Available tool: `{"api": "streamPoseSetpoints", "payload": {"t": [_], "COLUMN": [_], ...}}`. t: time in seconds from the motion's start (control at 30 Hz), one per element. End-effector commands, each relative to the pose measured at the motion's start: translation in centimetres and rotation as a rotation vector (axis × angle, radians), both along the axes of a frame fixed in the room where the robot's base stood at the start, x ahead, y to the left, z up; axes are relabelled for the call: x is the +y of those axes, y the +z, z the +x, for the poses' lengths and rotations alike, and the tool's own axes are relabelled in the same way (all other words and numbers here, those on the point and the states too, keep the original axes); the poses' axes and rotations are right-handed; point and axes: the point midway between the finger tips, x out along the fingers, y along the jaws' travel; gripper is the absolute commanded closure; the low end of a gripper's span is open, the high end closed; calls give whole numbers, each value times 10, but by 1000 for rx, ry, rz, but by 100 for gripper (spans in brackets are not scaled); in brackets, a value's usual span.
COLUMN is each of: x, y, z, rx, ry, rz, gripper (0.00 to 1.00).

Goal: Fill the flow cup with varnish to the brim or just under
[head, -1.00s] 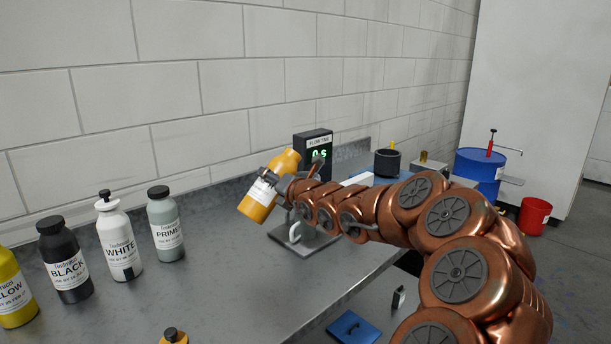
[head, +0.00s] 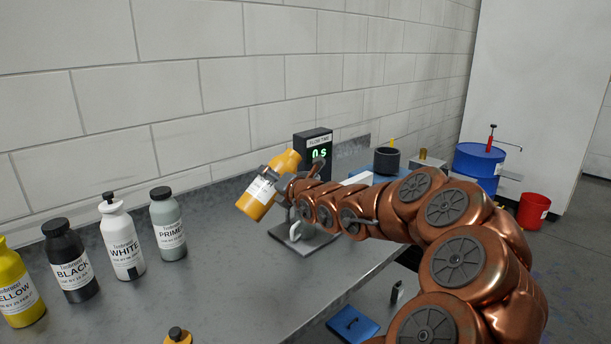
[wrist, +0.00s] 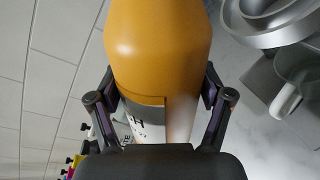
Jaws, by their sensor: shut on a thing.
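My gripper (wrist: 160,112) is shut around an orange-yellow bottle (head: 258,200) with a white label. The bottle is tilted, its upper end leaning right toward the flow timer (head: 318,155), which shows a green reading of 0 s. In the wrist view the bottle (wrist: 158,45) fills the middle between the two fingers, and its mouth is out of frame. The metal flow cup (wrist: 268,22) shows at the upper right of the wrist view, beside the bottle. A white mug (wrist: 292,92) stands below it. My gripper hides most of the cup in the head view. No liquid stream is visible.
Black (head: 70,262), white (head: 122,238) and primer (head: 168,225) bottles and a yellow one (head: 17,290) stand at the left. A dark pot (head: 387,161) stands behind my arm. A blue drum (head: 478,162) and red bucket (head: 533,209) are farther right. The middle bench is clear.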

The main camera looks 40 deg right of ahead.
Motion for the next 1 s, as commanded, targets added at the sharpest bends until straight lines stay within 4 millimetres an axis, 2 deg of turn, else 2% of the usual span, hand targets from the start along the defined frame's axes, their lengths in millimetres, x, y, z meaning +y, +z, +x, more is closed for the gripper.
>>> {"api": "streamPoseSetpoints", "payload": {"t": [0.43, 1.0], "x": [0, 2], "y": [7, 6], "z": [0, 0], "rx": [-6, -9], "ry": [-2, -1], "rz": [38, 87], "gripper": [91, 91]}}
